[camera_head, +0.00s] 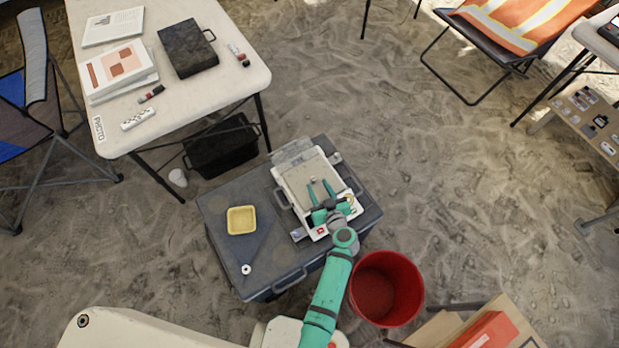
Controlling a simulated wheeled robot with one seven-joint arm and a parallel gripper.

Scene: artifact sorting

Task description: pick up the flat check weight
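My gripper (319,182) is over the white tray-like device (283,187) on the grey case. Its two teal fingers are spread apart and point toward the far side, with nothing seen between them. A small pale round piece with a dark centre (246,269) lies on the near left part of the case lid. It may be the flat check weight, but it is too small to tell. My gripper is well above and to the right of it in the picture. My wrist and gripper hide the near part of the tray.
The grey case (222,211) also carries a yellow dish (242,220). A red bucket (386,289) stands right of my arm. A white table (185,107) with papers and a black box (186,48) is at upper left. Open sand lies to the right.

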